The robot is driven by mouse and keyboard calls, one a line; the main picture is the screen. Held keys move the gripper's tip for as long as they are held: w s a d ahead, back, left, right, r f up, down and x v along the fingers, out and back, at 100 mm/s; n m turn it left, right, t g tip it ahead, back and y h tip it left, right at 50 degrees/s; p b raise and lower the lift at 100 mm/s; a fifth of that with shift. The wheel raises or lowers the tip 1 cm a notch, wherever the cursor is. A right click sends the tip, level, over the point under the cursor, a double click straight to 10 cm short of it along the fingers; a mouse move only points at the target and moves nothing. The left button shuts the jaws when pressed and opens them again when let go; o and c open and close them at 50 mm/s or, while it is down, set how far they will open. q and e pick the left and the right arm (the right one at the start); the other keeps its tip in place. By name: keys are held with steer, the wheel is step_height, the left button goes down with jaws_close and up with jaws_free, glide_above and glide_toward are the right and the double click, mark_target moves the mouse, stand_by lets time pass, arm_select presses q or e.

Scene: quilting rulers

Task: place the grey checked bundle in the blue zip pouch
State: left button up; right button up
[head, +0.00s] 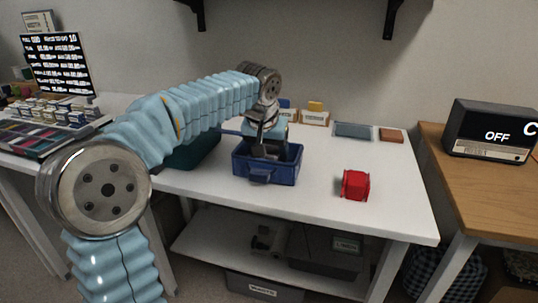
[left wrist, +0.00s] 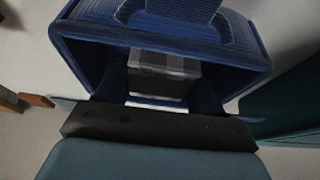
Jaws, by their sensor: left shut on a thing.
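The blue zip pouch (head: 257,178) stands open on the white table, a bin-like shape with a front tab. Its rim also shows in the left wrist view (left wrist: 110,30). My left gripper (head: 266,150) reaches down into the pouch's opening from above. In the left wrist view the grey checked bundle (left wrist: 165,68) is between the fingers of my left gripper, which is shut on it, inside the pouch's rim. Whether the bundle touches the pouch floor is hidden. My right gripper is not in view.
A red bundle (head: 355,185) lies right of the pouch on the white table (head: 400,205). A dark green container (head: 195,155) stands just left of the pouch, partly behind my left arm. Small boxes and flat pieces line the back edge. The table's front right is clear.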

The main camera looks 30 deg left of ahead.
arm_select(q)
steer(key=shift+f, duration=0.3)
steer(key=o, duration=1.1)
steer(key=p+v, duration=0.2)
steer(key=v, duration=1)
steer(key=shift+s, duration=0.1)
